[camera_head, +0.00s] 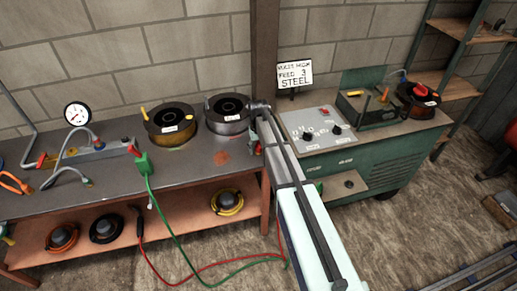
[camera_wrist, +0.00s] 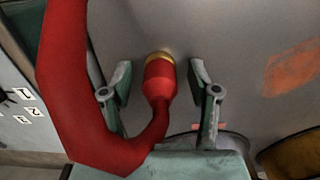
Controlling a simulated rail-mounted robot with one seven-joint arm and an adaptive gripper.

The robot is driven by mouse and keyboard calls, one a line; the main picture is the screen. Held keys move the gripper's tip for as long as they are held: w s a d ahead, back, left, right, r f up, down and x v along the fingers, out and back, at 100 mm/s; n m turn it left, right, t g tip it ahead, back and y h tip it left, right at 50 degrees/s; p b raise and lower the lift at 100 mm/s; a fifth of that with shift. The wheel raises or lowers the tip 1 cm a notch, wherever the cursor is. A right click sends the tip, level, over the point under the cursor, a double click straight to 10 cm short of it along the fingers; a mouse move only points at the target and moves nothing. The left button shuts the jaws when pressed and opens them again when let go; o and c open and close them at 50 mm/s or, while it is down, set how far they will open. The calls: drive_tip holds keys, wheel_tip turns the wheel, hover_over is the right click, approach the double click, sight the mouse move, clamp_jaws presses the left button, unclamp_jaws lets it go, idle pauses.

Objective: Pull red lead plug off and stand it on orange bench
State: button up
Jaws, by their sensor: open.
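The red lead plug (camera_wrist: 161,84) shows in the wrist view between my gripper's fingers. Its gold collar end faces the grey bench top and appears to touch it; the thick red lead (camera_wrist: 75,85) curves away from its other end. My gripper (camera_wrist: 159,76) is open, with a finger on each side of the plug and visible gaps to both. In the head view a small red part of the plug (camera_head: 258,149) shows at the right end of the orange bench (camera_head: 180,213), which has a grey top. My arm hides much of that spot.
A dark spool (camera_head: 228,124) and a yellow spool (camera_head: 172,139) stand behind on the bench. The green welder cabinet (camera_head: 390,142) is close on the right. Red and green cables hang in front.

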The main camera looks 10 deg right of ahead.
wheel_tip(320, 180, up, 12)
drive_tip(key=shift+f, duration=0.1)
idle(0.4)
drive_tip(key=s+f+g+b, duration=0.1)
drive_tip(key=s+f+g, duration=0.1)
drive_tip(key=s+f, duration=1)
drive_tip(key=s+f+g+b, duration=0.1)
drive_tip(key=s+f, duration=1.2)
drive_tip(key=s, duration=1.4)
drive_tip(key=s+f+m+g+b, duration=0.1)
drive_tip(key=s+f+g, duration=0.2)
drive_tip(key=s+f, duration=1)
drive_tip(key=s, duration=0.6)
drive_tip(key=shift+s+g, duration=0.35)
drive_tip(key=shift+g, duration=0.05)
